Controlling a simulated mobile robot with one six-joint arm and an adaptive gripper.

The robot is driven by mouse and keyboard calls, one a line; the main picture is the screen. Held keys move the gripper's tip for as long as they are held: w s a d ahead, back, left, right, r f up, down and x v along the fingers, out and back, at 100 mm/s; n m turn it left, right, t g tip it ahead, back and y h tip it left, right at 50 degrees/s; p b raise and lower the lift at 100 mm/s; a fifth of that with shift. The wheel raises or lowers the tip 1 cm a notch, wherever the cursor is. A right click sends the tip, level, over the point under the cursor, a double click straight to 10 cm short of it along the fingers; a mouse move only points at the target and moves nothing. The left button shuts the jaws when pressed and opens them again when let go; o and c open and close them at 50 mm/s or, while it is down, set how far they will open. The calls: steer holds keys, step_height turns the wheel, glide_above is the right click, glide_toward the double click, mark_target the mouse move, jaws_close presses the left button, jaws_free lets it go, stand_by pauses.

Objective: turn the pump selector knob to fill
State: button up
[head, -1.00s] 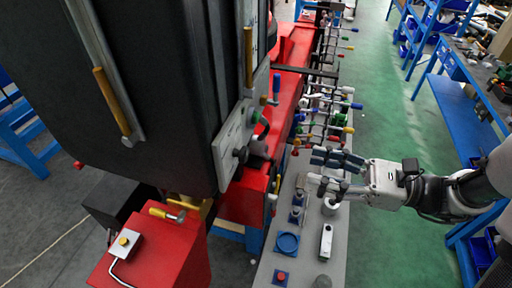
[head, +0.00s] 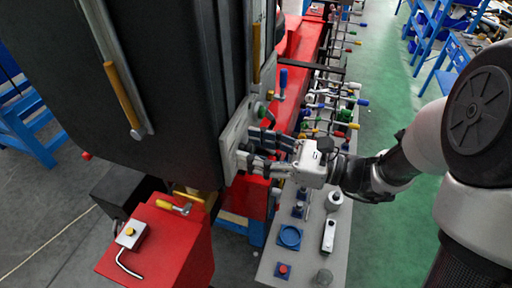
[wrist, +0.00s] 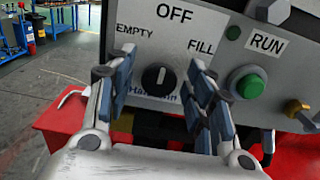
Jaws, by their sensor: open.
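The pump selector knob (wrist: 158,79) is a round black knob with a light pointer mark on a grey panel (wrist: 215,45). Its pointer looks roughly upright, leaning slightly right, near OFF. The labels read EMPTY at its upper left, OFF above and FILL at its upper right. My gripper (wrist: 160,92) is open, with one blue-padded finger on each side of the knob; I cannot tell whether either touches it. In the head view my gripper (head: 258,152) is at the panel and hides the knob.
A green button (wrist: 249,84) labelled RUN and a brass fitting (wrist: 295,107) are right of the knob. The large dark tank (head: 150,90) stands left of my gripper.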

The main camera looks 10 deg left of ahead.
steer(key=shift+c, duration=0.3)
steer(key=c, duration=1)
steer(key=shift+o, duration=0.2)
steer(key=shift+m+p, duration=0.3)
steer(key=shift+p, duration=0.15)
steer(key=m+p, duration=0.1)
steer(key=p, duration=0.1)
steer(key=m+p, duration=0.2)
steer(key=shift+r+m+p, duration=0.2)
steer(key=shift+m+p, duration=0.1)
steer(key=shift+p, duration=0.05)
steer(key=m+p, duration=0.3)
steer(key=shift+w, duration=0.1)
steer(key=shift+f+m+p, duration=0.2)
steer(key=shift+m+p, duration=0.6)
steer(key=shift+p, duration=0.25)
steer(key=shift+f, duration=0.1)
